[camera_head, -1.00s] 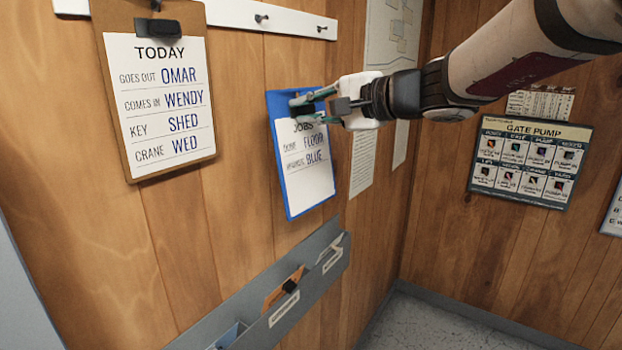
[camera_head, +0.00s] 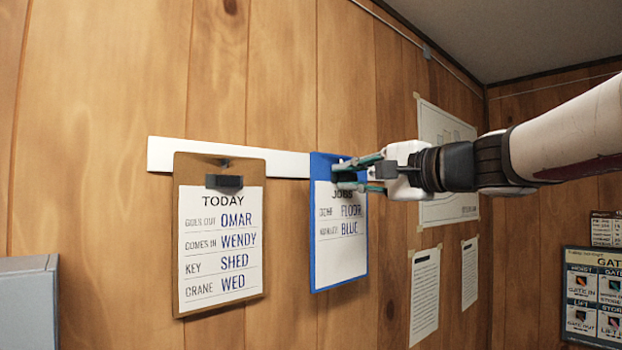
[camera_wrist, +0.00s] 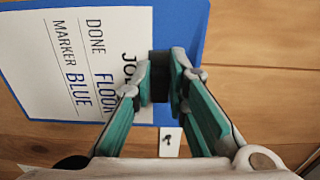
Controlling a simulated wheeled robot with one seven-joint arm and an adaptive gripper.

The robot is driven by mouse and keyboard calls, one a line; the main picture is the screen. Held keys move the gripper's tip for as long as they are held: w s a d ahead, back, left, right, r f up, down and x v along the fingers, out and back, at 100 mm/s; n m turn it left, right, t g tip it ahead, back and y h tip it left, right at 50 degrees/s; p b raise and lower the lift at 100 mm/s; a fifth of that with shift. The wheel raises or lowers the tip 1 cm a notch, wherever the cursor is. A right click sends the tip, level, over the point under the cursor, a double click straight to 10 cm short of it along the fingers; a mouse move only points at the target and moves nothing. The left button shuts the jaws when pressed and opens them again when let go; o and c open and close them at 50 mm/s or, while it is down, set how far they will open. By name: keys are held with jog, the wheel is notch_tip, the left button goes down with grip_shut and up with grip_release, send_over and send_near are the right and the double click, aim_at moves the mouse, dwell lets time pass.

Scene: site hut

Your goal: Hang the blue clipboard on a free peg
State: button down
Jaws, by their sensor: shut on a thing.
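The blue clipboard (camera_head: 340,255) hangs upright from my gripper (camera_head: 358,172), with its "JOBS" sheet facing out. My gripper is shut on the dark clip at its top edge. In the wrist view the fingers (camera_wrist: 161,78) pinch that clip, and the blue board (camera_wrist: 185,28) lies behind them. The white peg rail (camera_head: 276,162) runs along the wood wall. The clipboard's top is level with it and covers its right end. The wrist view shows a dark peg (camera_wrist: 167,139) on a white strip just past the board's top edge. Whether the board touches a peg is hidden.
A brown "TODAY" clipboard (camera_head: 222,240) hangs on the rail to the left, with a narrow gap between the boards. Papers (camera_head: 425,298) and a larger sheet (camera_head: 447,140) are on the wall at right. A grey cabinet (camera_head: 28,300) stands lower left.

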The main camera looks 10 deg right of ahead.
aim_at(337, 181)
jog(key=shift+x, duration=1.85)
jog(key=shift+b+x, duration=0.85)
jog(key=shift+x, duration=0.65)
jog(key=shift+f, duration=0.15)
jog(key=shift+f+b, duration=0.2)
jog(key=shift+b, duration=0.25)
jog(key=c, duration=1.5)
grip_release()
jog(key=shift+s, duration=0.1)
jog(key=v, duration=1.2)
